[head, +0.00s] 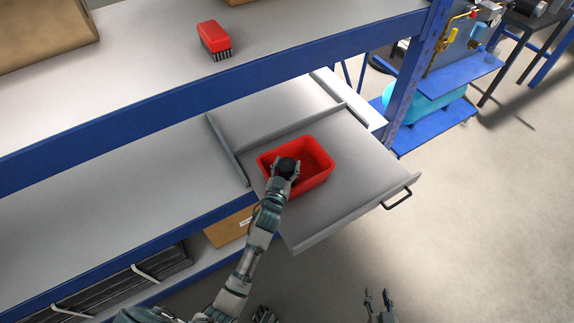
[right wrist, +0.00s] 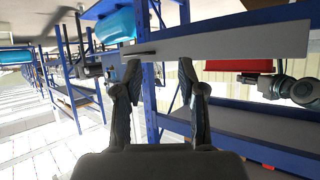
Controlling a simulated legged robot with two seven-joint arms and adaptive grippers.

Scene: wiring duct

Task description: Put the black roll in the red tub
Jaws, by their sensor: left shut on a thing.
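The red tub (head: 319,160) stands in the pulled-out grey drawer (head: 358,163). The black roll (head: 287,164) is in my left gripper (head: 285,170), over the left part of the tub's opening. The fingers are shut on the roll. From above I cannot tell whether the roll touches the tub floor.
A red brush (head: 214,39) with dark bristles lies on the upper shelf. A cardboard box (head: 40,35) stands at its left. The drawer's handle (head: 397,198) sticks out at its front. The drawer floor around the tub is clear. A blue post (head: 415,70) stands behind the drawer.

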